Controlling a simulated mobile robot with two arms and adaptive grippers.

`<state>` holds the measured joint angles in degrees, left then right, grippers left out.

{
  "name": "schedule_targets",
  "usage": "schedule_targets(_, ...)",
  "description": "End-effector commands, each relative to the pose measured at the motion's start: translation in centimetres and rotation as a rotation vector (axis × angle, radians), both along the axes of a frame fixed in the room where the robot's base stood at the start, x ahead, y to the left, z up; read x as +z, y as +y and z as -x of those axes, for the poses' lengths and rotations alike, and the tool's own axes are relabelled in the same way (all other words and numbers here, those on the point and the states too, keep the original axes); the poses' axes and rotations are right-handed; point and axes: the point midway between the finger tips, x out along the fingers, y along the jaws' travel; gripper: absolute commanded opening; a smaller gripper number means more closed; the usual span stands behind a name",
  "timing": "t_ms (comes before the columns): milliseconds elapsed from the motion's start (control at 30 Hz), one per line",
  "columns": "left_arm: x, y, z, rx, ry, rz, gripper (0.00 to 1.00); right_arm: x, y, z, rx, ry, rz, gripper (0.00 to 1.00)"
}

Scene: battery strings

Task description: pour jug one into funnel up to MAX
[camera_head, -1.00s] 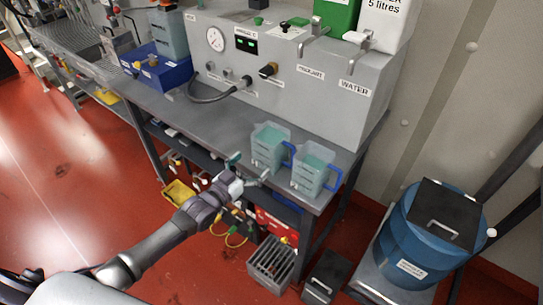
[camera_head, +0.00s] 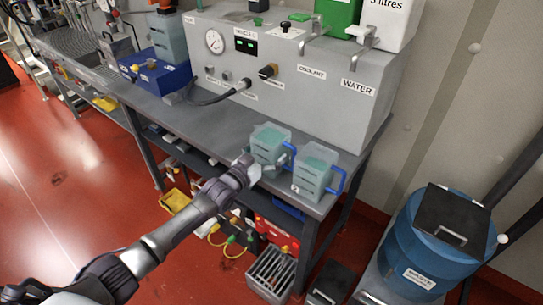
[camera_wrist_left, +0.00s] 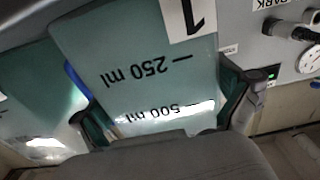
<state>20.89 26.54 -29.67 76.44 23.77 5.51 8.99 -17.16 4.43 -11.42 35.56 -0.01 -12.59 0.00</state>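Jug one (camera_head: 266,146) is a clear jug of teal liquid with a blue handle, upright near the bench's front edge. In the left wrist view jug one (camera_wrist_left: 145,75) fills the middle, with its "1" label and 250 ml and 500 ml marks upside down. My left gripper (camera_head: 264,168) is at its front; its fingers (camera_wrist_left: 160,112) are spread wide on either side of the jug. I cannot tell whether they touch it. I cannot make out a funnel or MAX mark. My right gripper is not in view.
A second, similar jug (camera_head: 315,172) stands close to the right. Behind is a grey panel machine (camera_head: 290,75) with a gauge and WATER and COOLANT taps. A blue box (camera_head: 155,75) and hose are to the left. The bench (camera_head: 205,122) between is clear. A blue drum (camera_head: 430,250) stands right.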

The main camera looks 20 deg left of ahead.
Motion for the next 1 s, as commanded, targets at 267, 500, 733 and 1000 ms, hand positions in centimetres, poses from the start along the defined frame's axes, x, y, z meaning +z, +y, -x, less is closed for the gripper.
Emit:
schedule_targets(267,0.0,0.0,0.0,0.000,-0.001,0.000,0.55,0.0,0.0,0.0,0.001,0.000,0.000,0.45)
schedule_targets(500,0.6,0.0,-0.1,-0.001,-0.010,0.004,0.38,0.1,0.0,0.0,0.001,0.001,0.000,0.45)
schedule_targets(733,1.7,0.0,-0.1,0.000,-0.011,0.004,0.38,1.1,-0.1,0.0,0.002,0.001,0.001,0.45)
schedule_targets(1000,3.1,0.0,-0.1,0.000,-0.011,0.004,0.38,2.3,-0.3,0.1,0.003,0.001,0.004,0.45)
